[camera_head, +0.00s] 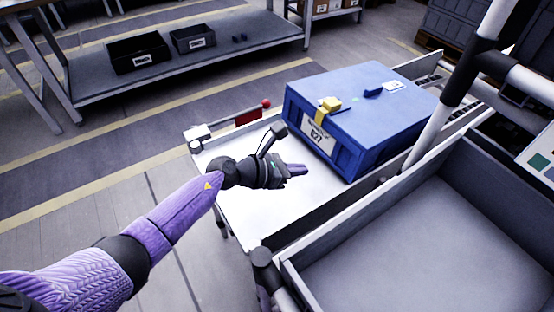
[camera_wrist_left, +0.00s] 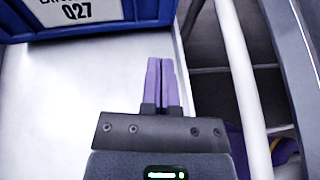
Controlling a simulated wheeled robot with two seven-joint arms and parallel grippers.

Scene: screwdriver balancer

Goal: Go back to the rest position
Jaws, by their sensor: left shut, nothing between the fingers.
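My left gripper (camera_head: 297,170) reaches in from the left over the white table (camera_head: 245,210) in the head view. Its purple fingers are shut and empty, close together in the left wrist view (camera_wrist_left: 161,82). The fingers are in front of a blue crate (camera_head: 365,125) with a 027 label, apart from it. The crate stands on the table, and its lower front with the label shows at the top left of the left wrist view (camera_wrist_left: 115,27). My right gripper does not show clearly in either view.
A grey tray (camera_head: 400,245) with raised walls is at the lower right. A white and black post (camera_head: 450,90) rises beside it. A yellow clip (camera_head: 328,105) sits on the crate's edge. A low shelf with black bins (camera_head: 138,54) stands at the back left.

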